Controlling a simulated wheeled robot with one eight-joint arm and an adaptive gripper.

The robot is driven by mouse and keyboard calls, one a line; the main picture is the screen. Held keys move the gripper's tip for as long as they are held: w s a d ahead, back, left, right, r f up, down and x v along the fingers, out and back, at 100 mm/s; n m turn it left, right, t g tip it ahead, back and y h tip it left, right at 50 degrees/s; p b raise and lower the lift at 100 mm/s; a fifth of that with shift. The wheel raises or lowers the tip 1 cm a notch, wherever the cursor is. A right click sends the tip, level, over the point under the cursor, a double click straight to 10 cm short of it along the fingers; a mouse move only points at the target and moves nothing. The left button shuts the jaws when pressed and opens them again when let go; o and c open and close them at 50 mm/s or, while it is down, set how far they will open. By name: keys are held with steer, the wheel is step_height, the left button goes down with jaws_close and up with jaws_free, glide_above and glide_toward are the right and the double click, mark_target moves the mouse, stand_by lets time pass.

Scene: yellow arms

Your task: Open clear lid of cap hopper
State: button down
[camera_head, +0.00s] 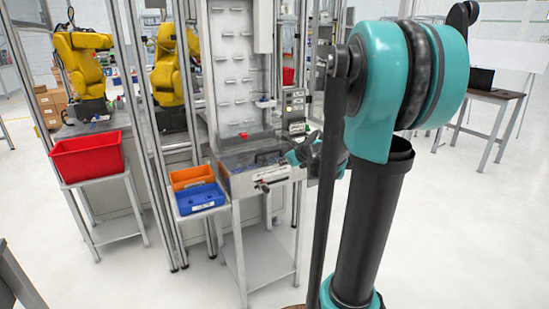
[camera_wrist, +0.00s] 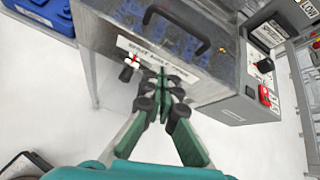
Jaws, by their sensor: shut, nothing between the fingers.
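The cap hopper (camera_head: 240,181) is a grey metal box on a stand, left of my arm in the head view. In the wrist view its labelled front face (camera_wrist: 215,98) is below the top. The clear lid (camera_wrist: 128,14) lies flat over the top, with blue caps showing through it. A black arched handle (camera_wrist: 178,22) is on the lid. My gripper (camera_wrist: 168,82) is shut and empty in front of the hopper, apart from the handle in the picture. In the head view my gripper (camera_head: 303,153) is at the hopper's right side, partly hidden by my arm.
A red-and-black latch or knob (camera_wrist: 129,67) sticks out from the hopper's front. A control box with a red switch (camera_wrist: 266,96) is at right. Blue (camera_head: 200,198) and orange (camera_head: 191,177) bins stand left of the hopper. Metal posts rise nearby.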

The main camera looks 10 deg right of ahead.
steer(key=w+d+r+m, duration=0.1)
steer(key=w+r+m, duration=0.1)
steer(key=w+m, duration=0.1)
glide_toward(270, 157)
steer(key=shift+t, duration=0.3)
steer(key=shift+w+a+f, duration=0.4)
steer(key=shift+w+f, duration=0.3)
steer(key=shift+w+a+f, duration=0.4)
steer(key=shift+w+f, duration=0.25)
steer(key=shift+f, duration=0.05)
steer(key=shift+r+m, duration=0.1)
steer(key=shift+m, duration=0.2)
